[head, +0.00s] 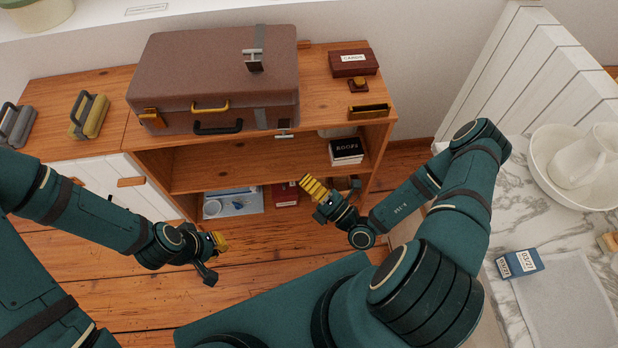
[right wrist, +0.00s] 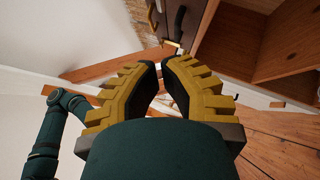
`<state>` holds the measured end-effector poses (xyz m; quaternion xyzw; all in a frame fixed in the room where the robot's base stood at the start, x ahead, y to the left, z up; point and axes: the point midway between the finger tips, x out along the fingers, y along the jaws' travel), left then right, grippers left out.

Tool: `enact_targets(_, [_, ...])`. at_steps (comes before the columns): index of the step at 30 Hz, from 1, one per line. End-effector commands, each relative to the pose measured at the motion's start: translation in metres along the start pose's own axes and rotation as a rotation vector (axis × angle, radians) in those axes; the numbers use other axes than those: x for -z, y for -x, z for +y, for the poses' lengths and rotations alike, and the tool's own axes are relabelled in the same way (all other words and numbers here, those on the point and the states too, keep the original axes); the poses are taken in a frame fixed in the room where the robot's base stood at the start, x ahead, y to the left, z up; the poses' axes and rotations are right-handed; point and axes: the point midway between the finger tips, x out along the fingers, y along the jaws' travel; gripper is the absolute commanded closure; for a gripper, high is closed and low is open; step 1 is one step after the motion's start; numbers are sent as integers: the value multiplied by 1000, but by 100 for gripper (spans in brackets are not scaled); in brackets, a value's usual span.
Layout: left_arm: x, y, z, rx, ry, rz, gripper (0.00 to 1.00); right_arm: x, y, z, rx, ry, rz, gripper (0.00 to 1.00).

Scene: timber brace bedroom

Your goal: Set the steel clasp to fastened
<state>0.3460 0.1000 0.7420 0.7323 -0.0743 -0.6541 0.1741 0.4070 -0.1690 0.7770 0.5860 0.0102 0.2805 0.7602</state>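The brown suitcase (head: 215,75) lies closed on the wooden cabinet. The steel clasp (head: 253,60) is on a grey strap near the lid's right end, its plate standing up from the lid. A small steel catch (head: 284,134) sits below it on the front. The two look apart. My right gripper (head: 312,187), with yellow ridged fingers, hangs in front of the shelves, below and right of the suitcase. In the right wrist view its fingers (right wrist: 160,66) show a narrow empty gap. My left gripper (head: 221,241) is low in front of the cabinet; its finger gap is unclear.
A brass clasp (head: 151,119) and two handles are on the suitcase front. A dark red box (head: 353,62) and a brass-edged holder (head: 369,112) stand to its right. A marble counter (head: 505,215) borders the right. Open floor lies between cabinet and me.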

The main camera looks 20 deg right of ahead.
Motion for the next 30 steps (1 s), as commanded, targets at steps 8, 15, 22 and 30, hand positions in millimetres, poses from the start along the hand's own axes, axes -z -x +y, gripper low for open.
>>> enact_targets(8, [1, -5, -2, 0, 0, 2, 100, 1, -56, 0, -5, 1, 2, 100])
enact_targets(15, [1, -8, -3, 0, -1, 4, 100, -17, -86, 0, -2, 4, 1, 100])
enact_targets(22, [1, -10, -4, 0, -1, 5, 100, -27, -96, 0, -1, 1, 1, 100])
enact_targets(30, [1, -10, -4, 0, -1, 5, 100, -28, -97, 0, 0, 0, 1, 100])
